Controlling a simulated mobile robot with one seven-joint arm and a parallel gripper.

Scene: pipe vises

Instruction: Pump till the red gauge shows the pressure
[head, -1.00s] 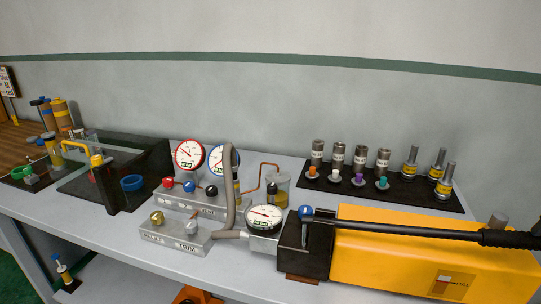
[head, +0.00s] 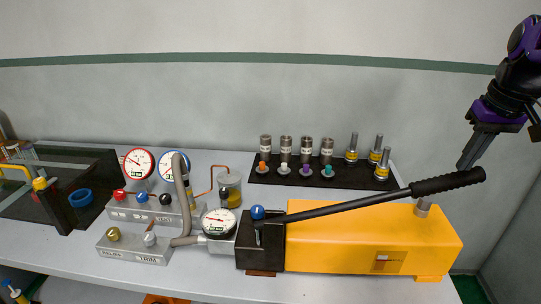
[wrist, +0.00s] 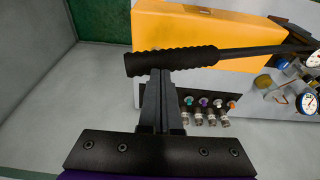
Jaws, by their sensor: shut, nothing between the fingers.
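The yellow hand pump (head: 355,240) sits on the bench with its long black lever (head: 350,204) tilted up toward the right. My gripper (head: 463,166) is shut and empty at the outer end of the lever's ribbed grip (head: 448,183). In the wrist view, my closed fingertips (wrist: 160,78) meet the edge of the grip (wrist: 172,61); whether they touch it is hard to tell. The red-rimmed gauge (head: 138,163) stands left of the pump; its needle reading is too small to tell. A blue-rimmed gauge (head: 174,165) is beside it.
A black-rimmed gauge (head: 219,222) joins the pump. Red, blue and black knobs (head: 142,197) sit on one block, with a relief and trim block (head: 135,246) in front. A black tray (head: 325,172) of cylinders lies behind the pump. The wall stands behind the bench.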

